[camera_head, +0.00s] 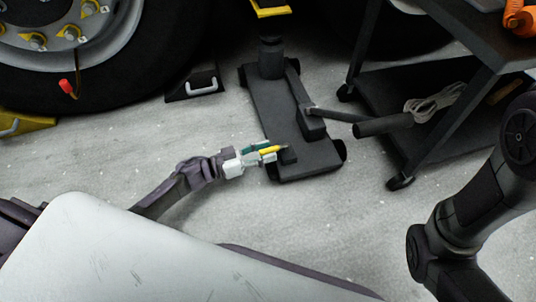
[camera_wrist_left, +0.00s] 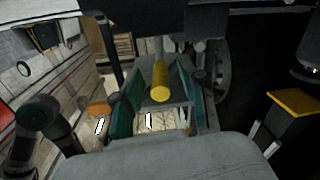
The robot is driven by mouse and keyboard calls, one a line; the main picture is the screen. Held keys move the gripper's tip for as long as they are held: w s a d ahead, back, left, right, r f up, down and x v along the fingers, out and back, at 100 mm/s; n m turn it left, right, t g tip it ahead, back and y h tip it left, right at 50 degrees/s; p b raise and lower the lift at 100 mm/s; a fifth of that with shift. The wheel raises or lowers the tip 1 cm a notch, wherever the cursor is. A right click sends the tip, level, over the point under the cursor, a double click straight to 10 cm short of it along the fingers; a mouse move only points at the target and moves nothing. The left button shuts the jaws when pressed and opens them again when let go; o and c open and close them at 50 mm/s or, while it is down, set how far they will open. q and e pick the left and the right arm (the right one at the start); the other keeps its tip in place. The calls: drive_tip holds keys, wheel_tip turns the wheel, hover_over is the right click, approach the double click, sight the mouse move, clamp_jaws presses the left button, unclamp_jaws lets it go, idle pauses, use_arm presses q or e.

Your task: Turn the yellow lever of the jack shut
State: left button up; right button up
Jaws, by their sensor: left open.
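The dark jack (camera_head: 290,120) stands on the grey floor, with a yellow saddle (camera_head: 271,8) at its far end. Its yellow lever (camera_head: 270,149) is at the near end of the jack body. My left gripper (camera_head: 262,149) is at the lever, with green finger pads. In the left wrist view the lever (camera_wrist_left: 160,92) points toward the camera between the two green fingers (camera_wrist_left: 158,100). The gripper is open, with a gap visible on the lever's sides. The right gripper is not in view; only part of my right arm shows at the right.
A dark wheeled cart (camera_head: 440,95) with a coiled cable (camera_head: 435,101) stands right of the jack, and the jack's handle (camera_head: 382,125) reaches toward it. A large wheel (camera_head: 75,85) and a dark chock (camera_head: 195,88) are at the left. The floor in front is clear.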

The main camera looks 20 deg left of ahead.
use_arm(q)
drive_tip(key=shift+w+d, duration=0.35)
drive_tip(key=shift+d, duration=0.1)
clamp_jaws()
